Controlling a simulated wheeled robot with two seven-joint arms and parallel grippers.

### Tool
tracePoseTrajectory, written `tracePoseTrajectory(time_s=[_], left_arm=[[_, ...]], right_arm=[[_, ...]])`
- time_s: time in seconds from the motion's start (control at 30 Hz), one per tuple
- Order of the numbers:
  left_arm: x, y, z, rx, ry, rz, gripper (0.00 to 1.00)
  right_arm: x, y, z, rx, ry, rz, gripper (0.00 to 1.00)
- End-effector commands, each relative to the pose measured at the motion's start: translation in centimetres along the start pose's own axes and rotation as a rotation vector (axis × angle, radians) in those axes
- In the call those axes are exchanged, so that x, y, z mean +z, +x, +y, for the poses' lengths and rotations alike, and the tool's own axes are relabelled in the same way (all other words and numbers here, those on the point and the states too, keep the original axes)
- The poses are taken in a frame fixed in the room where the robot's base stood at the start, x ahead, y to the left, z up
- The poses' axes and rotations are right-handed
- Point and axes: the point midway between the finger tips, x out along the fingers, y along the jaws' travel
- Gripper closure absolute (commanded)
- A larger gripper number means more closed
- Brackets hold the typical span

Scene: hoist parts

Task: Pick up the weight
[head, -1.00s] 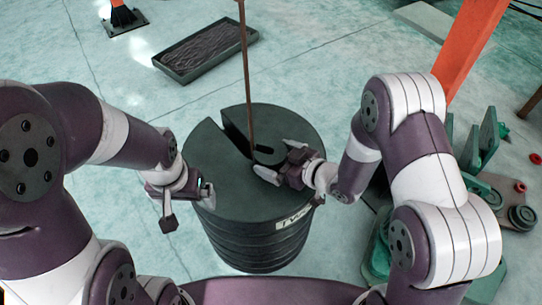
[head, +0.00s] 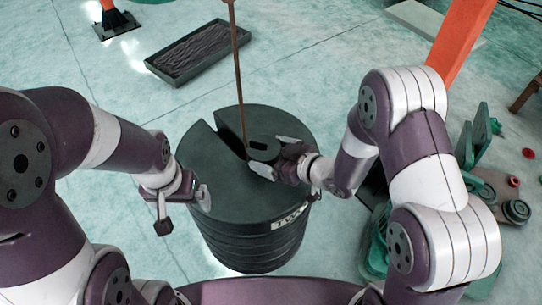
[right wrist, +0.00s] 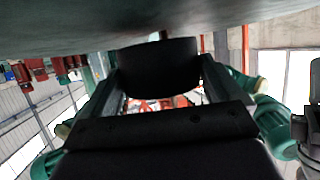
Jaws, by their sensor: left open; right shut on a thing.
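The weight (head: 215,165) is a dark green, ribbed round stack with a slot cut in its top and a pale label on its front. It stands upright on the floor. A thin brown rod (head: 238,80) comes down to its top. My right gripper (head: 275,156) is over the top, shut on a small dark piece (head: 262,150) with a rounded end, at the rod's foot. In the right wrist view a dark block (right wrist: 158,70) sits between the fingers. My left gripper (head: 184,212) is open beside the weight's left rim; contact cannot be told.
A shallow dark tray (head: 195,55) lies behind on the pale floor. An orange post (head: 458,45) stands at the back right. Green machine parts (head: 475,150) and round pieces lie at the right, partly behind my arm. The floor left of the weight is clear.

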Motion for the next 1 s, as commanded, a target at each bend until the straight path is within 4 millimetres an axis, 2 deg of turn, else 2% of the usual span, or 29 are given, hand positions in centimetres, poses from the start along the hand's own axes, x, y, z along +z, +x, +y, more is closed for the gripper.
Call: tracePoseTrajectory(time_s=[0.03,0.17,0.37,0.7,0.83,1.0], left_arm=[[0.0,-0.3,0.0,0.000,0.000,0.000,0.00],[-0.1,-0.6,0.0,0.000,0.000,0.000,0.00],[-0.1,-1.0,0.0,0.000,0.000,0.000,0.00],[-0.3,-2.3,0.0,0.000,0.000,0.000,0.00],[-0.3,-2.6,0.0,0.000,0.000,0.000,0.00],[-0.3,-2.7,0.0,0.000,0.000,0.000,0.00]], right_arm=[[-1.2,-0.3,0.1,0.002,-0.006,0.013,0.92],[-2.6,-0.9,0.1,0.002,-0.007,0.014,0.92],[-3.0,-3.8,1.2,0.007,-0.005,0.012,0.92],[-4.2,-10.9,3.5,0.008,-0.004,0.011,0.92],[-4.4,-12.5,3.9,0.004,-0.004,0.009,0.92],[-4.5,-13.5,4.2,0.003,-0.005,0.009,0.92]])
